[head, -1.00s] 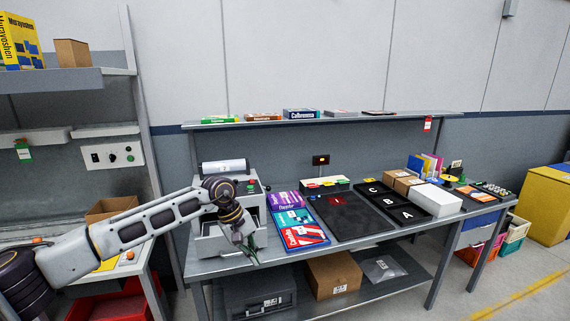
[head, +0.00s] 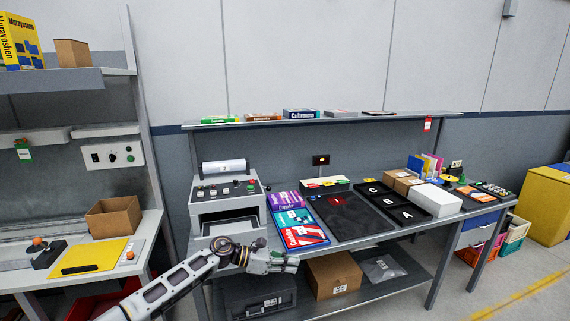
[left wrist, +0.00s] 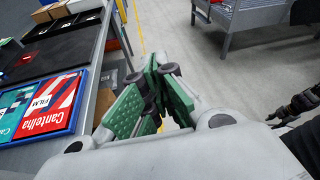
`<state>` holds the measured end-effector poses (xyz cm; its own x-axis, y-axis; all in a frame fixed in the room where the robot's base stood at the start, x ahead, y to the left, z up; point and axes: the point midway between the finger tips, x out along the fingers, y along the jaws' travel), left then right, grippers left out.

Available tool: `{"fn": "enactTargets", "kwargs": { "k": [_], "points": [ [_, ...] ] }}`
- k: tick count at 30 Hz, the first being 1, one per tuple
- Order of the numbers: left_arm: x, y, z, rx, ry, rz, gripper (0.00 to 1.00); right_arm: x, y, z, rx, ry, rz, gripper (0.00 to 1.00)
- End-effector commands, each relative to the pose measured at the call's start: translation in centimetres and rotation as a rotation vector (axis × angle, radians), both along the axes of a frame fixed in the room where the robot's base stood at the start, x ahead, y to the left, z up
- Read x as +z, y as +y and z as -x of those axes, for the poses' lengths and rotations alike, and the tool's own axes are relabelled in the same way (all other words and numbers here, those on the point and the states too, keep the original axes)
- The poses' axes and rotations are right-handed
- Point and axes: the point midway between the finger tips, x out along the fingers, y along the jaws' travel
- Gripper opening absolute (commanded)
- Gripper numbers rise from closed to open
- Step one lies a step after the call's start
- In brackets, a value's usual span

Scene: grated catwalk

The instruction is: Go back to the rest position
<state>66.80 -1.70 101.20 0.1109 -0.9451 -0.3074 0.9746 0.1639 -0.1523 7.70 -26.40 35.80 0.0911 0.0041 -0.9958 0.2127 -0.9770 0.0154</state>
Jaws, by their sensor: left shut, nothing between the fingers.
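My left arm comes in from the bottom left in the head view. Its gripper (head: 285,262) is at the front edge of the workbench, below the red, blue and purple packets, pointing right. In the left wrist view the green-padded fingers (left wrist: 152,98) are together with nothing between them. The bench front edge and the red and white packet (left wrist: 50,108) lie to the left of the fingers there. My right gripper does not show clearly in the head view; a dark jointed part shows at the right edge of the left wrist view, and I cannot tell what it is.
The workbench holds a grey machine (head: 227,205), a dark mat (head: 345,215), a black lettered tray (head: 385,192) and a white box (head: 436,199). A brown carton (head: 333,275) sits on the lower shelf. A side table with a yellow sheet (head: 88,257) stands left. Floor in front is open.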

Motion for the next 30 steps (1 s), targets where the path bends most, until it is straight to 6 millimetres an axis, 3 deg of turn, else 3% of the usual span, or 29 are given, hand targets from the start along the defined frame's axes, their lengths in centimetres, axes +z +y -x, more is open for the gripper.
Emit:
{"fn": "enactTargets", "kwargs": {
  "k": [8, 14, 23, 30],
  "points": [
    [-4.9, 1.3, -2.1, 0.271, 0.329, 0.219, 0.0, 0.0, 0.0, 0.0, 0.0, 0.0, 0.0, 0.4],
    [-9.5, 3.5, -3.3, 0.474, 0.574, 0.37, 0.0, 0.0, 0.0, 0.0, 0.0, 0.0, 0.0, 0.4],
    [-18.9, 8.2, -3.0, 0.79, 0.95, 0.591, 0.0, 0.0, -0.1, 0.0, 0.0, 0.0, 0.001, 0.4],
    [-27.8, 12.6, -0.2, 1.055, 1.24, 0.76, 0.0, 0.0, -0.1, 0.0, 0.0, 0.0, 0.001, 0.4]
  ]
}}
